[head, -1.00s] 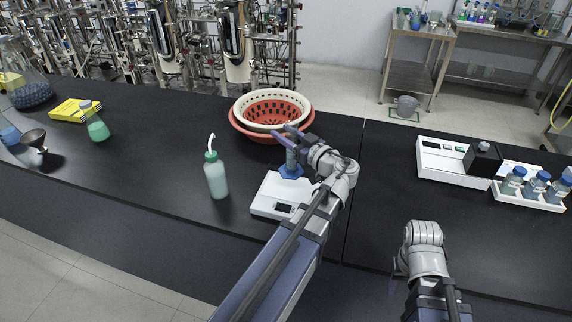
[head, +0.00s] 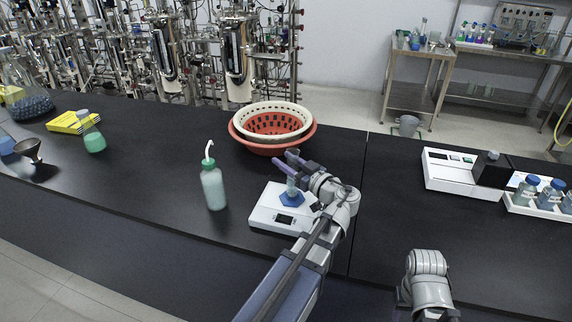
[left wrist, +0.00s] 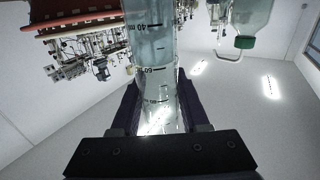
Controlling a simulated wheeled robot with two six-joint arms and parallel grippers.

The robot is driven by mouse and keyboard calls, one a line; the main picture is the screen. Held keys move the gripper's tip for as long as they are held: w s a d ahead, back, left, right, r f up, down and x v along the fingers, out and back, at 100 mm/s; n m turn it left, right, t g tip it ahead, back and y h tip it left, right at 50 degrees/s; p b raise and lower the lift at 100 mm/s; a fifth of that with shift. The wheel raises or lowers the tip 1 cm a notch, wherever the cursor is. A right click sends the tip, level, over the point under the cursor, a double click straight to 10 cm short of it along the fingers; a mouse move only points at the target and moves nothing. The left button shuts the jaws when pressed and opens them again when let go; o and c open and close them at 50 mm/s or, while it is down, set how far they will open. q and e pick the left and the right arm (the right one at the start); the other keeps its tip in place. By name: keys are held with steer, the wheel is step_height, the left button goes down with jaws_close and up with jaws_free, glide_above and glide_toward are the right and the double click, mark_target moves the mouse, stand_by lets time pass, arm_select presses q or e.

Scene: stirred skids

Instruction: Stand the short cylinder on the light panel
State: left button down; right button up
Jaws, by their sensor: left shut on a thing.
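The short cylinder (head: 291,187) is clear, with a blue six-sided base, and is upright in the head view. Its base shows over the middle of the light panel (head: 263,220), a flat white device with a small dark display at its front. I cannot tell whether the base touches the panel or is just above it. My left gripper (head: 289,158) is shut around the upper part of the cylinder. In the left wrist view the cylinder (left wrist: 152,50) shows its graduation marks between the dark fingers (left wrist: 158,105). My right gripper is out of view.
A green-capped wash bottle (head: 213,188) stands left of the panel. Red and cream baskets (head: 272,146) sit behind it. A white instrument (head: 450,171) and a rack of blue-capped bottles (head: 536,208) stand at the right. The bench between is clear.

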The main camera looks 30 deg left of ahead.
arm_select(q)
steer(key=shift+f, duration=0.15)
steer(key=shift+c, duration=2)
jaws_free()
steer(key=v, duration=1.2)
